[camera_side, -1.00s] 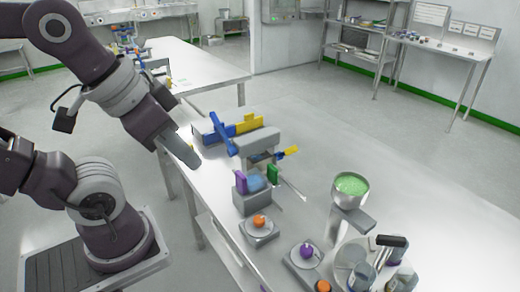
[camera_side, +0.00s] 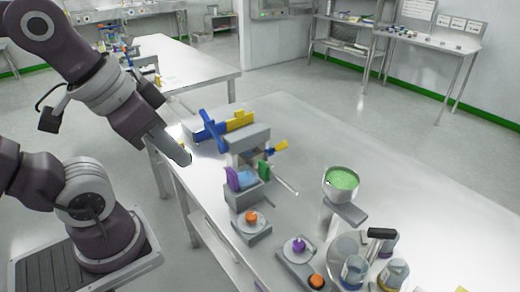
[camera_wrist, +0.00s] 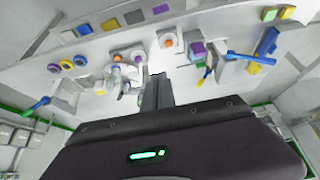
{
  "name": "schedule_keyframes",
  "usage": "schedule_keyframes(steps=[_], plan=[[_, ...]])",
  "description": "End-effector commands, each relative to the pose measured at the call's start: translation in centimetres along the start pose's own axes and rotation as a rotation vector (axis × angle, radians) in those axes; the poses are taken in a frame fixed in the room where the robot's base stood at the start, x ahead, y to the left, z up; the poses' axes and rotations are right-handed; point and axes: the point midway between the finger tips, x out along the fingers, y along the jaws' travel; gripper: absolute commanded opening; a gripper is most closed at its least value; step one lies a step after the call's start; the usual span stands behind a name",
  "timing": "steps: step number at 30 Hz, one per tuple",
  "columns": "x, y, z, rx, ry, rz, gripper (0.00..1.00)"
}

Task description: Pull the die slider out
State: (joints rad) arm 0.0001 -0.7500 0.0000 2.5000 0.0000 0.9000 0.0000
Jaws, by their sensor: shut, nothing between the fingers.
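A grey bench fixture (camera_side: 248,139) stands on the table in the side view. It carries a blue crossed handle (camera_side: 212,130), a yellow bar (camera_side: 240,121) and a small yellow tab (camera_side: 279,147). Below, a grey block (camera_side: 239,197) holds purple (camera_side: 232,179) and green (camera_side: 264,170) plates. I cannot tell which part is the die slider. The blue handle (camera_wrist: 268,42) and the purple piece (camera_wrist: 197,48) also show in the wrist view. My gripper (camera_side: 184,159) is shut and empty, left of the fixture and apart from it; its fingers (camera_wrist: 158,88) point at the table in the wrist view.
An orange button (camera_side: 251,217) and a purple knob (camera_side: 298,245) sit on boxes in front of the fixture. A funnel of green granules (camera_side: 342,179) and bottles (camera_side: 393,273) stand to the right. The table's right side (camera_side: 420,185) is mostly bare.

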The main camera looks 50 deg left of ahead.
Motion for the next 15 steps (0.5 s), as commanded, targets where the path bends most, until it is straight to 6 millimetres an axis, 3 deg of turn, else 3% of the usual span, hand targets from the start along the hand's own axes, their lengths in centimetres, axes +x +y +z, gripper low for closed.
schedule_keyframes(steps=[4,8,12,15], plan=[[0.0,0.0,0.0,0.0,0.0,0.0,0.02],[0.2,-0.3,-1.5,-0.001,-0.023,-0.006,0.28],[2.6,-1.9,-8.0,0.0,-0.12,-0.026,0.51],[6.9,-4.2,-13.1,0.001,-0.202,-0.035,0.51]])
